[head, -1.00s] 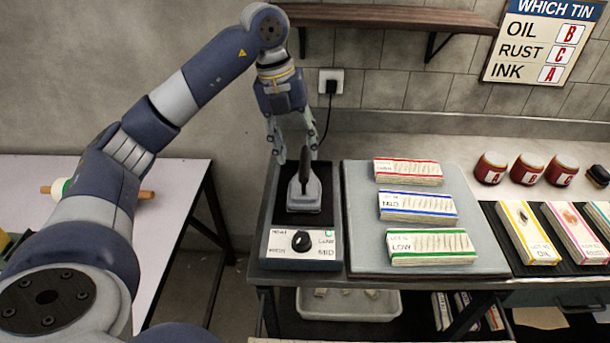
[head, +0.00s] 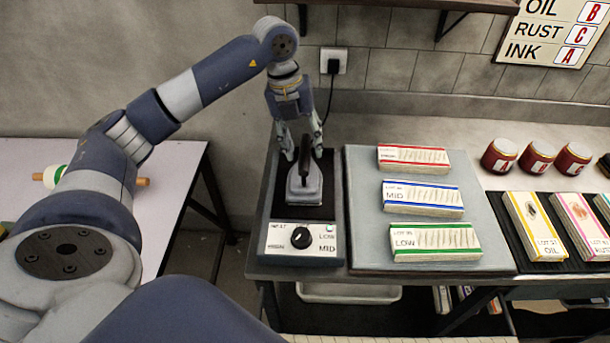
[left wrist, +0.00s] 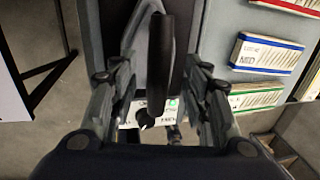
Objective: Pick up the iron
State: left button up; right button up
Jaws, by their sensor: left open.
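The iron (head: 304,190) stands on a dark rest behind a white control box with a black knob (head: 300,238). It has a grey soleplate body and an upright-looking black handle. My left gripper (head: 302,152) is open above the rear of the iron, with its fingers on either side of the handle. In the left wrist view the black handle (left wrist: 160,65) lies between the two open fingers, with a gap on each side. Whether the fingertips reach below the handle's top is hard to tell. My right gripper is not in view.
A grey board (head: 365,240) right of the iron holds folded cloths with red, blue and green edges. Red-labelled tins (head: 500,157) stand farther right. A cord runs up to the wall socket (head: 334,61). A white table (head: 170,170) stands at the left.

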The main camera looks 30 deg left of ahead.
aim_at(304, 151)
pick_arm(q)
notch_tip(304, 151, down, 2)
jog(key=shift+d+f+p, duration=0.1)
jog(key=shift+d+p, duration=0.05)
jog(key=shift+p, duration=0.25)
jog(key=shift+d+f, duration=0.1)
jog(key=shift+f, duration=0.3)
jog(key=shift+w+f, duration=0.1)
jog(key=shift+f, duration=0.35)
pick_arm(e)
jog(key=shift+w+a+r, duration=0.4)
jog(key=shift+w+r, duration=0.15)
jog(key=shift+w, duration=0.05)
pick_arm(q)
grip_shut()
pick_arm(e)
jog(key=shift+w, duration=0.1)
